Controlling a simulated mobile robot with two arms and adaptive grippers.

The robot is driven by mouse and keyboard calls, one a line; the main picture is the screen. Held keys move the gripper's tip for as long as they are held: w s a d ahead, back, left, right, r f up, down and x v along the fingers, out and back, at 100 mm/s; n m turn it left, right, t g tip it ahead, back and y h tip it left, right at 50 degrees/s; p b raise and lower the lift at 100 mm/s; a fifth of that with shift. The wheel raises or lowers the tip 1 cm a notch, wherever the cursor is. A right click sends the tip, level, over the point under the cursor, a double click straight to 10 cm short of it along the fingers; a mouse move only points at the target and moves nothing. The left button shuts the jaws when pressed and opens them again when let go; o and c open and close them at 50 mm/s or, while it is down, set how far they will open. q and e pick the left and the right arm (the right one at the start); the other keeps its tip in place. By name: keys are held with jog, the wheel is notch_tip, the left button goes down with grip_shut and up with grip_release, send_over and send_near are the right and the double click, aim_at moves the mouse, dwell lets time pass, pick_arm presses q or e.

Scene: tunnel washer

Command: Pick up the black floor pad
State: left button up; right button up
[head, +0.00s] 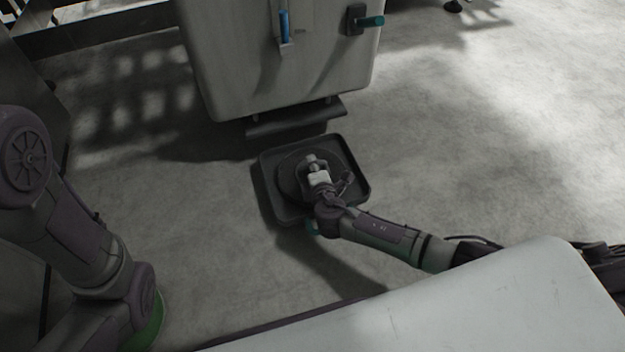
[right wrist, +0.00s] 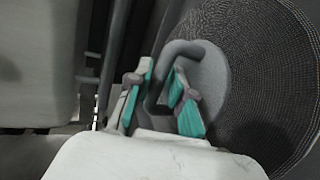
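The black floor pad (right wrist: 262,70) is a round, dark, ridged disc. It lies flat in a square dark tray (head: 268,200) on the floor, and it also shows in the head view (head: 287,180). A grey looped handle (right wrist: 212,72) sits at the pad's middle. My right gripper (head: 318,168) is over the pad's middle. In the right wrist view its teal fingertips (right wrist: 162,88) stand apart, with part of the grey handle showing between them. Whether they touch it I cannot tell. My left gripper is out of view.
The floor (head: 480,150) to the right is clear.

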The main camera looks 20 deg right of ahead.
jog(key=shift+w, duration=0.2)
grip_shut()
jog(key=shift+r, duration=0.1)
